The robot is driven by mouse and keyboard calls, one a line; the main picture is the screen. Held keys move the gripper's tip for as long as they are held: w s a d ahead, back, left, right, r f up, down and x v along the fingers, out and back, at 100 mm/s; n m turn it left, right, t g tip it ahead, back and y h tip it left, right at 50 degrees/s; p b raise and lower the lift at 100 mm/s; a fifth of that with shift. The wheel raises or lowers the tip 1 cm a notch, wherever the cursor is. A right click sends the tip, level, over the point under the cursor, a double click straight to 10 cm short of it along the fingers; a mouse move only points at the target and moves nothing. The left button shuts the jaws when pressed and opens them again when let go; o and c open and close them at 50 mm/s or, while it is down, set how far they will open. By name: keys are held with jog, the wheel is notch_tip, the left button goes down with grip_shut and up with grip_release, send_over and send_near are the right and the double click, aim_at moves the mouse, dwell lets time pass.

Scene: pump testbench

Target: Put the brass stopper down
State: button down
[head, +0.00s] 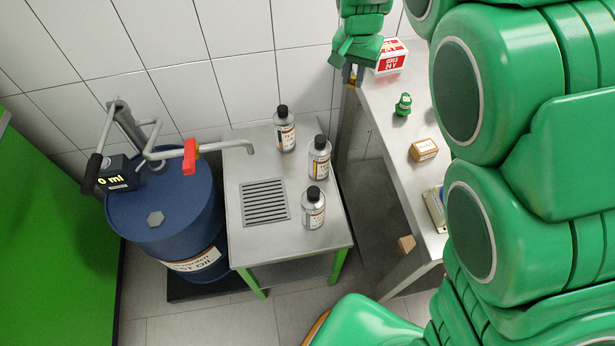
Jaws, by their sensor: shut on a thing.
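My gripper (350,73) is at the top centre, near the wall and the left edge of the right-hand workbench. It is small in this view and partly hidden by the green wrist above it. A small brass-coloured piece, the brass stopper (348,80), shows at its lower end, and the gripper is shut on it. I cannot tell whether the stopper touches anything below.
The workbench (383,122) bears a red-and-white box (391,57), a green figure (403,105) and a small brown box (424,150). A steel table (249,166) with several bottles and a drain grate stands left, beside a blue oil drum (180,213) with a pump.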

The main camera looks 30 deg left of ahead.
jog(key=s+a, duration=0.8)
jog(key=s, duration=0.3)
send_over(301, 186)
notch_tip(301, 186, down, 28)
jog(key=shift+s+f, duration=0.2)
jog(key=shift+f, duration=5.15)
jog(key=shift+f+n, duration=0.15)
jog(key=shift+n, duration=0.15)
jog(key=c, duration=1)
grip_release()
notch_tip(301, 186, up, 11)
jog(key=s, duration=0.1)
jog(key=shift+o, duration=0.6)
jog(key=shift+s+d+r, duration=0.15)
jog(key=shift+s+r, duration=0.1)
jog(key=shift+r, duration=0.35)
